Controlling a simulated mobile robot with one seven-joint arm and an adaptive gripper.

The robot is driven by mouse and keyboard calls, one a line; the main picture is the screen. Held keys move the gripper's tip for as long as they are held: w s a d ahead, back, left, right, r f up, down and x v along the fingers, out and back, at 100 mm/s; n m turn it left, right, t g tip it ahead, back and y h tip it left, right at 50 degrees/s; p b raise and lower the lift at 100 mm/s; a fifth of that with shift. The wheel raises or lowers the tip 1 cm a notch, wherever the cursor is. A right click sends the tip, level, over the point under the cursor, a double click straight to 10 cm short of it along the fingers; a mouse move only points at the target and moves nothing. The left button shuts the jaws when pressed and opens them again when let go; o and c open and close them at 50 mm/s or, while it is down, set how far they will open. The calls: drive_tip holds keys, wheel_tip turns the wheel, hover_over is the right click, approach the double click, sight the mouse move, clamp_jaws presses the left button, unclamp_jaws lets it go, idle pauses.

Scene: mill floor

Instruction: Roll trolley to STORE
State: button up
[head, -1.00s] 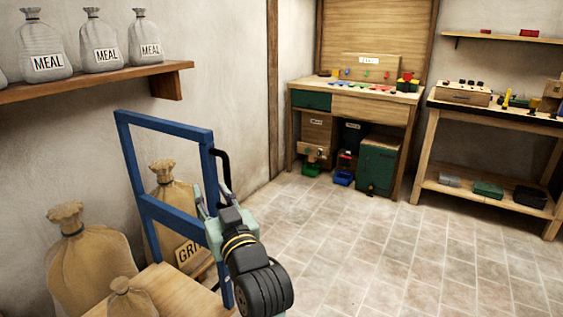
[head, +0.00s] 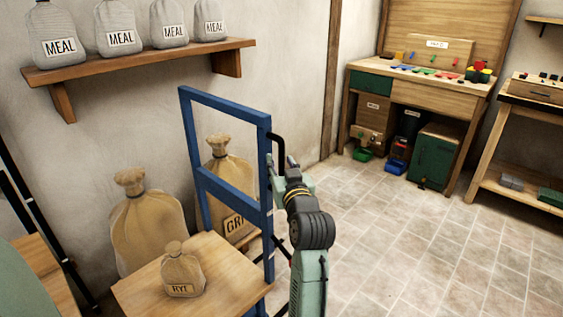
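The trolley has a blue upright frame (head: 232,192) and a flat wooden deck (head: 222,292). It stands at lower middle in the head view, close to the left wall. A small tan sack marked RYE (head: 182,272) stands on the deck. A black curved handle (head: 279,146) sticks out at the frame's right side. My gripper (head: 279,174) is at this handle, beside the right post. Its fingers are small and partly hidden, so I cannot tell whether they are closed around the handle. No STORE sign can be read in this view.
Tan sacks, one marked GRIT (head: 235,165), stand behind the trolley by the wall. A shelf (head: 150,60) with several MEAL sacks hangs above. A workbench (head: 415,92) and side table (head: 530,95) stand at the back. The tiled floor (head: 410,255) to the right is clear.

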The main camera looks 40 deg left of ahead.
drive_tip(key=shift+w+a, duration=0.1)
drive_tip(key=shift+a, duration=0.05)
drive_tip(key=shift+c, duration=0.2)
clamp_jaws()
idle(0.7)
